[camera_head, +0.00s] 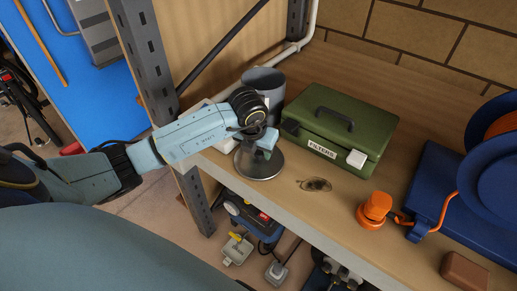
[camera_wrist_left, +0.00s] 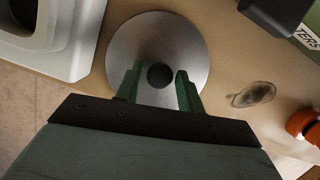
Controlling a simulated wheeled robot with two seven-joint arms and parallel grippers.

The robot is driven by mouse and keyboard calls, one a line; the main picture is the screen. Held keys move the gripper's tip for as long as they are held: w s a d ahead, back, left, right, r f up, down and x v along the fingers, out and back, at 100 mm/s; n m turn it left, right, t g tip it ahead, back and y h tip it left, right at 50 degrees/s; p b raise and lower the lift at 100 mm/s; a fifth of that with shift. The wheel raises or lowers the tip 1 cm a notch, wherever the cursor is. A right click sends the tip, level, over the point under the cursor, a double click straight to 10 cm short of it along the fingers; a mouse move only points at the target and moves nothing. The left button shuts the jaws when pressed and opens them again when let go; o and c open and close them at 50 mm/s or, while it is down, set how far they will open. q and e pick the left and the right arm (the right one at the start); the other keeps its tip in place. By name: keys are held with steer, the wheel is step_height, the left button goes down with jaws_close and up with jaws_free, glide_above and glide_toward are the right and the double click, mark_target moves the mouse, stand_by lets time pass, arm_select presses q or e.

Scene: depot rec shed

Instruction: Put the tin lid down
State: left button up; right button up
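The tin lid (camera_head: 257,168) is a round, shiny metal disc lying flat on the wooden shelf (camera_head: 338,205), near its front edge. In the left wrist view the lid (camera_wrist_left: 127,42) has a dark round knob (camera_wrist_left: 160,76) at its centre. My left gripper (camera_head: 264,143) is right above the lid. In the wrist view its green fingers (camera_wrist_left: 160,84) stand on either side of the knob, with a small gap on each side, so it looks open. The gripper hides the near part of the lid. My right gripper is not in view.
A grey cylindrical container (camera_head: 264,83) stands behind the lid. A green filters box (camera_head: 345,125) is to the right, and a dark stain (camera_head: 315,185) marks the shelf. An orange object (camera_head: 374,210), a blue reel (camera_head: 499,185) and a brown block (camera_head: 466,271) are farther right.

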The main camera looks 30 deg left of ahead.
mark_target(253, 167)
arm_select(q)
steer(key=shift+o, duration=1)
steer(key=shift+r, duration=0.2)
steer(key=v, duration=1.1)
steer(key=shift+s+r, duration=0.2)
steer(key=shift+r, duration=0.2)
